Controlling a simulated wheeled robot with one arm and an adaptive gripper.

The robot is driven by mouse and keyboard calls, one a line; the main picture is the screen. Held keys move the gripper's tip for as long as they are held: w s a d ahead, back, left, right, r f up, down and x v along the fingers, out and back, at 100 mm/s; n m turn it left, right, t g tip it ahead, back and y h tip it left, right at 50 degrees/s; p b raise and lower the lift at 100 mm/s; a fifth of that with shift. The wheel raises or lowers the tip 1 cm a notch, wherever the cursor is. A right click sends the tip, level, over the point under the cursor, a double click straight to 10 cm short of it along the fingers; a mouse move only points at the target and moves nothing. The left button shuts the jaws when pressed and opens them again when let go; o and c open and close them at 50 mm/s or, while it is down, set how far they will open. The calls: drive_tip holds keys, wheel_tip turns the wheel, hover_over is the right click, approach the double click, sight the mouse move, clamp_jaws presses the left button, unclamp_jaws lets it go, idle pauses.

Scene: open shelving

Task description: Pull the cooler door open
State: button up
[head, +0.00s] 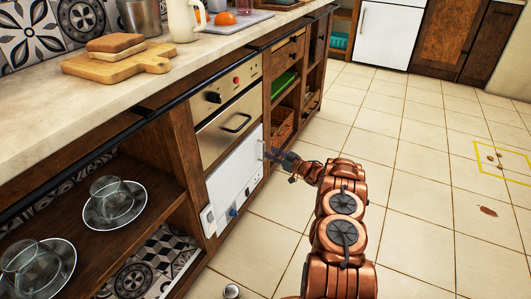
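A low white appliance door (234,181) sits under the oven in the counter front. It looks closed, with small fittings along its lower edge. A larger white cabinet like a refrigerator (392,35) stands shut at the back, with a vertical handle on its left side. I cannot tell for certain which one is the cooler. My gripper (268,153) is at the right edge of the low white door, at the end of my copper-coloured arm. Its fingers are small and dark, so whether they touch the door or are open cannot be told.
The oven (229,120) is above the low door. Open shelving at left holds glass cups on saucers (115,205). A wicker basket (283,122) sits in the shelving beyond the oven. The tiled floor (420,150) at right is mostly clear, with small debris by a yellow outline.

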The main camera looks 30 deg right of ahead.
sight(265, 150)
drive_tip(key=b+x, duration=0.1)
drive_tip(key=x, duration=0.3)
drive_tip(key=shift+w, duration=0.2)
clamp_jaws()
idle(0.6)
